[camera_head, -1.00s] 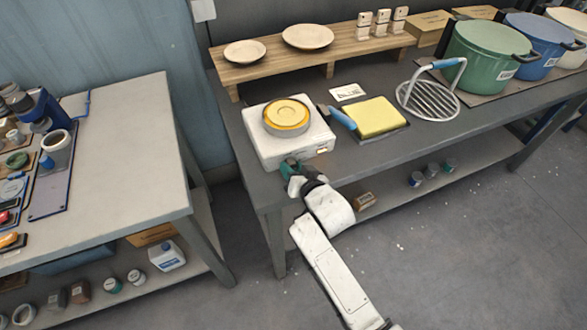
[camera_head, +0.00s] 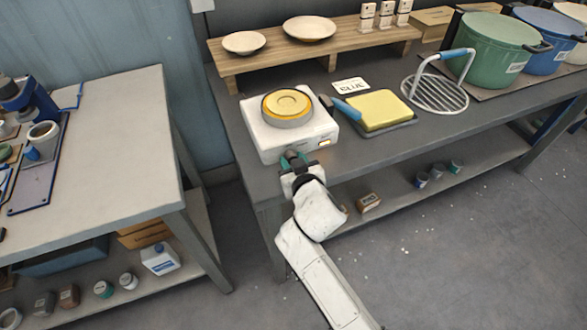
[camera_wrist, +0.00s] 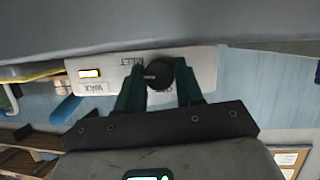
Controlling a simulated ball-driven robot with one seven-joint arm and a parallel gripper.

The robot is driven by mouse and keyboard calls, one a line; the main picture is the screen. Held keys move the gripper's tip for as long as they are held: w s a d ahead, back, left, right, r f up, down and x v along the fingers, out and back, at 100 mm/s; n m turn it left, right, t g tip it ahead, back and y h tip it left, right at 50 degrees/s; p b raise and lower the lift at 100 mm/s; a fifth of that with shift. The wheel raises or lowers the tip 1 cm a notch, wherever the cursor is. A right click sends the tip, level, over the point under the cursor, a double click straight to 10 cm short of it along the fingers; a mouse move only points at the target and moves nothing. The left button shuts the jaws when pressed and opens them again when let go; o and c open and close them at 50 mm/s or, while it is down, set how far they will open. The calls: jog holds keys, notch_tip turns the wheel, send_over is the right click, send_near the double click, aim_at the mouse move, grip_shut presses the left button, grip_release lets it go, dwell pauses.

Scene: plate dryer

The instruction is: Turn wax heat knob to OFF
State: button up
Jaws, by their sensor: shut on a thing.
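The wax heater (camera_head: 270,142) is a white box on the dark bench with a round pan of yellow wax (camera_head: 287,103) on top. In the wrist view its front panel (camera_wrist: 205,68) appears upside down, with a dark round knob (camera_wrist: 160,72), a "MELT" label and a partly hidden label beginning with "O". A pale line shows on the knob's left side. A lit orange window (camera_wrist: 90,73) is above "WAX". My gripper (camera_head: 293,159) is at the front face, its green fingers (camera_wrist: 159,82) shut on the knob from both sides. In the head view the gripper hides the knob.
A yellow block (camera_head: 379,110) on a dark tray and a blue-handled tool (camera_head: 347,109) lie right of the heater. A wire rack (camera_head: 436,93) and green pot (camera_head: 490,47) stand further right. A wooden shelf (camera_head: 375,48) with plates is behind. A second table (camera_head: 110,150) is left.

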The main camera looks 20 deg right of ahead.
jog(key=shift+f+n+h+b, duration=0.1)
jog(key=shift+n+h+b, duration=0.4)
jog(key=shift+n+b, duration=0.3)
jog(key=o, duration=0.7)
jog(key=shift+o, duration=0.2)
jog(key=v, duration=1.1)
jog(key=shift+b, duration=0.4)
jog(key=shift+w, duration=0.1)
